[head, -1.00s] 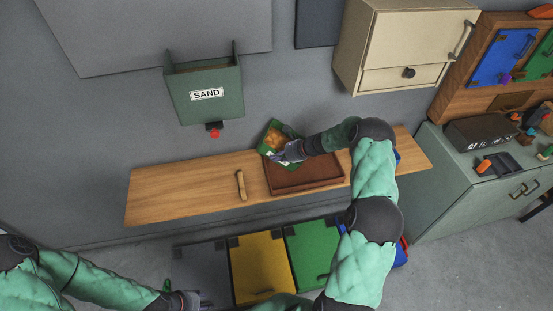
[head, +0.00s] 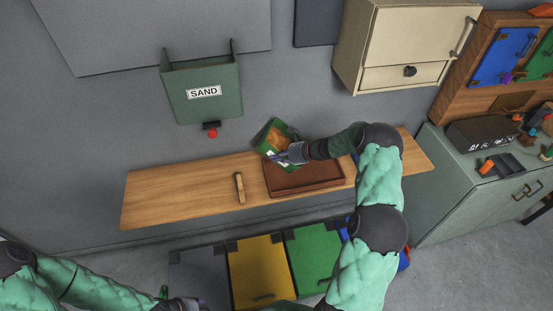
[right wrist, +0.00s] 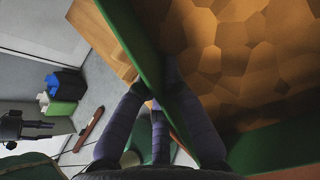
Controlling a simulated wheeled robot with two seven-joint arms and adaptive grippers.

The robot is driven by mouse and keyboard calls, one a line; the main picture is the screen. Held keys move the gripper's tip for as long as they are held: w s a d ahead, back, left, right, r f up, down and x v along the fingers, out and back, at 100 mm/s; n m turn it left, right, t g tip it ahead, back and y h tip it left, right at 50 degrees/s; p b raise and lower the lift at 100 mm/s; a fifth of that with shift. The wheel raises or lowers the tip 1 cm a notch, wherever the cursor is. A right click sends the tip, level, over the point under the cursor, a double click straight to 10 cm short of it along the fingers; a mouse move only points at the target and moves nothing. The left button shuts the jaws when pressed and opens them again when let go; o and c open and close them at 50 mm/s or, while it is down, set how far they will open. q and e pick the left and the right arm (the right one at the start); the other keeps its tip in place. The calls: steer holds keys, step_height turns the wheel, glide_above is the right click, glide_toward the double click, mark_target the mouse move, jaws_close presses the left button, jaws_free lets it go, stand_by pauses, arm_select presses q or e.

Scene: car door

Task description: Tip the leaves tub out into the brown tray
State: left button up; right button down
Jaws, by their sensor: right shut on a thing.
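The leaves tub (head: 270,135) is a green box with orange-brown leaves inside, held above the left part of the brown tray (head: 311,182). It is tilted, and the leaves are still in it. The brown tray lies on the wooden shelf and looks empty where I can see it. My right gripper (head: 285,156) is shut on the tub's wall. In the right wrist view the fingers (right wrist: 160,95) straddle the green wall (right wrist: 143,60), with the leaves (right wrist: 235,60) filling the right side. My left gripper (head: 185,302) is low at the bottom edge; its fingers are too unclear to judge.
The wooden shelf (head: 165,195) holds a small wooden bar (head: 240,188) left of the tray. A green SAND hopper (head: 203,92) hangs on the wall above. Grey, yellow (head: 257,270) and green lidded bins stand below. A cream cabinet (head: 405,45) is at upper right.

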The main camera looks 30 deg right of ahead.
steer(key=shift+s+d+r+t+y+b, duration=0.1)
steer(key=shift+d+r+t+y+b, duration=0.2)
steer(key=shift+b, duration=0.35)
steer(key=shift+s+a+r+t+y+b, duration=0.1)
steer(key=shift+t+y+b, duration=0.25)
steer(key=shift+b, duration=0.25)
steer(key=shift+s+d+r+t+y+b, duration=0.15)
steer(key=shift+s+d+t+y+b, duration=0.75)
steer(key=shift+b, duration=1.2)
steer(key=shift+s+d+r+t+y+b, duration=0.1)
steer(key=shift+s+d+t+y+b, duration=0.35)
steer(key=shift+t+y+b, duration=1.2)
steer(key=shift+s+d+f+t+y+b, duration=0.25)
steer(key=shift+s+d+t+b, duration=0.2)
steer(key=shift+b, duration=0.9)
steer(key=shift+s+d+f+t+y+b, duration=0.3)
steer(key=shift+s+b, duration=0.2)
steer(key=shift+b, duration=0.85)
steer(key=shift+s+d+r+t+y+b, duration=0.2)
steer(key=shift+s+d+t+y+b, duration=0.25)
steer(key=shift+s+t+b, duration=0.15)
steer(key=shift+s+d+r+t+y+b, duration=0.15)
steer(key=shift+s+d+t+y+b, duration=0.25)
steer(key=shift+b, duration=0.25)
steer(key=shift+d+t, duration=0.1)
steer(key=shift+t, duration=0.15)
steer(key=shift+r, duration=0.15)
